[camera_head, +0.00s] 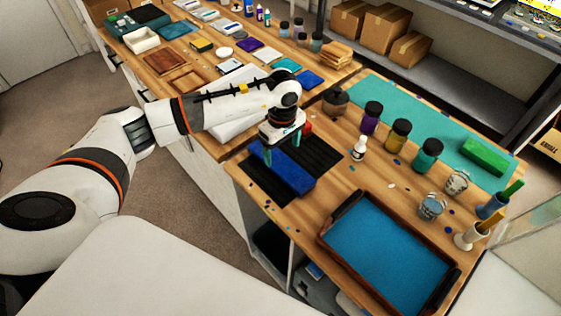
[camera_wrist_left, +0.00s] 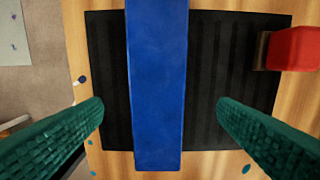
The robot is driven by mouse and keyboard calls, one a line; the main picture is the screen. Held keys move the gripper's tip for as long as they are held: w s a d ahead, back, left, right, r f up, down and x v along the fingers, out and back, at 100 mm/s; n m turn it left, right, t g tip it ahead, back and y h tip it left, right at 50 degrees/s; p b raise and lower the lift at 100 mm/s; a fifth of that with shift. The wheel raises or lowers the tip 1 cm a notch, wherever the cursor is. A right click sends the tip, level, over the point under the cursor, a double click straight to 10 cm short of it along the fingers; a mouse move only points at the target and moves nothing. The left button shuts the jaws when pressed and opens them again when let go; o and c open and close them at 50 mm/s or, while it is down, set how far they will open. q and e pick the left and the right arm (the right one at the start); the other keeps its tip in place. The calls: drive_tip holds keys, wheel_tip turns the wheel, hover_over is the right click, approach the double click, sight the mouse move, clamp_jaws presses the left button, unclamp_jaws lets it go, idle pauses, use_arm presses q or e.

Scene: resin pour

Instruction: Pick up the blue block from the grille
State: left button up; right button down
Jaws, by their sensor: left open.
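The blue block (camera_head: 290,171) is a long bar lying on the black grille (camera_head: 322,152) on the wooden bench. In the left wrist view the blue block (camera_wrist_left: 157,80) runs from the top edge down past the front of the dark grille (camera_wrist_left: 215,75). My left gripper (camera_head: 283,155) is above the block, its green fingers (camera_wrist_left: 165,125) spread wide on either side of it, with clear gaps on both sides. The fingers do not touch the block in that view. My right gripper is not in view.
A red block (camera_wrist_left: 294,48) is at the grille's right edge. A blue-bottomed tray (camera_head: 390,250) with dark ends stands in front. Several jars, including a purple one (camera_head: 371,117), a small white bottle (camera_head: 359,148) and a green block (camera_head: 484,157) on a teal mat (camera_head: 400,108) stand to the right.

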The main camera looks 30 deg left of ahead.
sight(280, 162)
use_arm(q)
wheel_tip(280, 162, down, 4)
drive_tip(key=shift+s+a+f+p, duration=0.1)
drive_tip(key=shift+s+a+p, duration=0.05)
drive_tip(key=shift+p, duration=0.95)
drive_tip(key=shift+f, duration=0.55)
drive_tip(key=c, duration=1.3)
